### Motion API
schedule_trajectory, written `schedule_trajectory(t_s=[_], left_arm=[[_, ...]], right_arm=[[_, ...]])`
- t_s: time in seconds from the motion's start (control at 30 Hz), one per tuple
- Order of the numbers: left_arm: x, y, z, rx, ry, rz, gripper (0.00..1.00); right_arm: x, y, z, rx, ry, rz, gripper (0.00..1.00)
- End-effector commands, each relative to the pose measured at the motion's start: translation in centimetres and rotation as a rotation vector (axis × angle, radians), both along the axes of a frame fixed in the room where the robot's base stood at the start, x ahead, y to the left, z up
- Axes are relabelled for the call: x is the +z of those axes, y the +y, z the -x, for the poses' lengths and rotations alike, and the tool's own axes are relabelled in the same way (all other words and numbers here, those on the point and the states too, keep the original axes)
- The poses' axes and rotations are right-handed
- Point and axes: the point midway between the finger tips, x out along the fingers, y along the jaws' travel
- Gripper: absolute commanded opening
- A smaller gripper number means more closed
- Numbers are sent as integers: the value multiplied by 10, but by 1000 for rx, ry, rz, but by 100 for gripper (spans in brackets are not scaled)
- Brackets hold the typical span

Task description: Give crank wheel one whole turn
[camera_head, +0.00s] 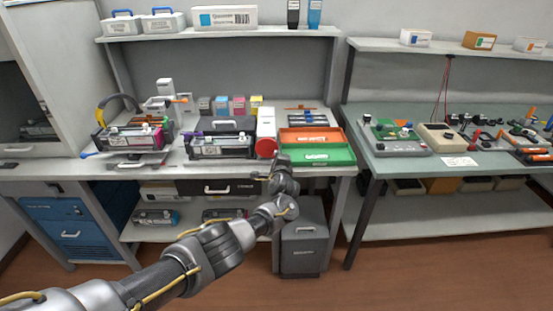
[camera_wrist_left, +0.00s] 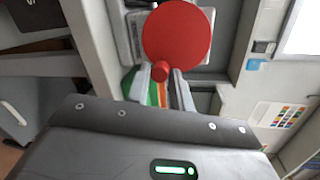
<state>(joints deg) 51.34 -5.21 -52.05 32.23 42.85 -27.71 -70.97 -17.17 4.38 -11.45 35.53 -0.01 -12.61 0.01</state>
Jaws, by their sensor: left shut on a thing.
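The crank wheel (camera_head: 266,147) is a red disc on the side of a white unit (camera_head: 266,122) on the left bench. In the left wrist view the wheel (camera_wrist_left: 178,32) faces me, with a short red knob (camera_wrist_left: 161,70) near its lower edge. My left gripper (camera_wrist_left: 162,82) is shut on this knob, a finger on each side. In the head view my left arm comes in from the lower left, and its gripper (camera_head: 277,158) is at the wheel. The fingers are too small there to make out. My right gripper is in neither view.
An orange tray (camera_head: 335,137) and a green tray (camera_head: 342,157) lie right of the wheel. A printer-like unit (camera_head: 222,147) stands to its left. Small coloured cartridges (camera_head: 238,106) stand behind. A grey bin (camera_head: 304,245) stands under the bench.

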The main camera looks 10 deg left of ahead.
Motion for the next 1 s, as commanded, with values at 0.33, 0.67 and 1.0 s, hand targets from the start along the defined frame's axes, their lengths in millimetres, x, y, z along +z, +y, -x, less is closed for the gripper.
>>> schedule_trajectory(t_s=[0.33, 0.67, 1.0], left_arm=[[-5, 2, 0, -1, 38, -156, 0], [-6, 3, 1, -1, 48, -194, 0], [-6, 3, 1, 0, 49, -194, 29]], right_arm=[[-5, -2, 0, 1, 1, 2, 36], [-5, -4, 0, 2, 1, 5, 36], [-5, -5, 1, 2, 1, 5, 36]])
